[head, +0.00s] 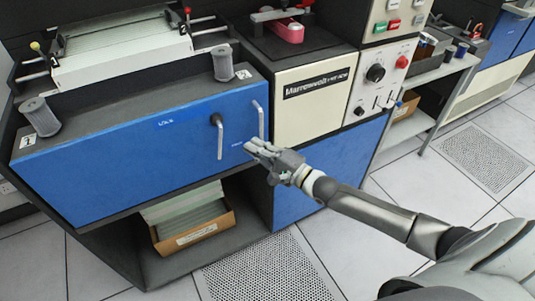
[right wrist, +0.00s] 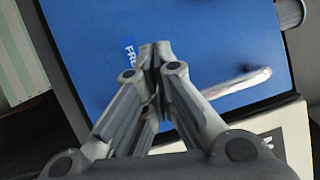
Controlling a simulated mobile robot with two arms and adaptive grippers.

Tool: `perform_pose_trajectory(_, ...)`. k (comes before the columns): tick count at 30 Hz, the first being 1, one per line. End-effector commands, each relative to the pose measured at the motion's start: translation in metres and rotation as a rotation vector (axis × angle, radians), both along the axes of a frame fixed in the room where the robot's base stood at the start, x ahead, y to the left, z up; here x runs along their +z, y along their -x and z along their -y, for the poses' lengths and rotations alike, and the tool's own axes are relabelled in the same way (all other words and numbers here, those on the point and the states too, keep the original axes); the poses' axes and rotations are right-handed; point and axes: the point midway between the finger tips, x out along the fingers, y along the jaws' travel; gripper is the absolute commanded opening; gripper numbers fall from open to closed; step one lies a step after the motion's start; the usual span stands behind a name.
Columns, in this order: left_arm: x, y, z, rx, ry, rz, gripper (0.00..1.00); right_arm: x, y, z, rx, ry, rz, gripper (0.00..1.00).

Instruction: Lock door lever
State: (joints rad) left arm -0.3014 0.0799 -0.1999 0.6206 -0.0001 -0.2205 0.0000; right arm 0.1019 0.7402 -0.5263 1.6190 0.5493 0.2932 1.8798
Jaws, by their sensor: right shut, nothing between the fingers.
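The door is a wide blue panel (head: 100,160) on the left cabinet. A silver lever (head: 220,142) with a dark pivot hangs down on its right part. A second silver bar handle (head: 260,122) stands near the door's right edge. A label that looks like "LOCK" (head: 165,123) is left of the lever, and a small label (head: 238,144) is low to its right. My right gripper (head: 250,147) is shut and empty, in front of the door's lower right, right of the lever. The right wrist view shows its closed fingers (right wrist: 155,52) beside a partly hidden label. My left gripper is out of view.
Below the door, a cardboard box of cards (head: 195,233) sits on an open shelf. A cream panel (head: 310,105) with a control panel (head: 380,80) stands to the right. Two grey cylinders (head: 222,63) (head: 41,117) rest on the cabinet top. The tiled floor is open at right.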

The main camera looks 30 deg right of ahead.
Motion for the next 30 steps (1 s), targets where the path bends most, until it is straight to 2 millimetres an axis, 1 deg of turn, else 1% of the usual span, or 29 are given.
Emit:
perform_pose_trajectory(1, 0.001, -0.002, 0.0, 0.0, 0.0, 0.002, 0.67, 0.002, -0.01, -0.005, -0.001, -0.003, 0.003, 0.0)
perform_pose_trajectory(5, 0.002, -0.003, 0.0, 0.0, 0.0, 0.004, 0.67, 0.005, -0.028, -0.015, 0.001, -0.001, 0.003, 0.0)
perform_pose_trajectory(6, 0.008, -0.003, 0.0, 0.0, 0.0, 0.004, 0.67, 0.007, -0.022, -0.025, 0.003, -0.006, -0.001, 0.0)
perform_pose_trajectory(7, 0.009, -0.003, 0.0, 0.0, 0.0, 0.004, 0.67, 0.007, -0.021, -0.029, 0.002, -0.006, -0.003, 0.0)
perform_pose_trajectory(13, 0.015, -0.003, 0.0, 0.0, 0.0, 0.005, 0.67, 0.009, -0.016, -0.047, 0.0, -0.002, -0.002, 0.0)
perform_pose_trajectory(18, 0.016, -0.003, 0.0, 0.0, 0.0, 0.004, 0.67, 0.009, -0.015, -0.051, 0.0, -0.001, 0.0, 0.0)
perform_pose_trajectory(30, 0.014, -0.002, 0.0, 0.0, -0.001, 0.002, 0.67, 0.008, -0.015, -0.052, 0.0, -0.011, -0.001, 0.0)
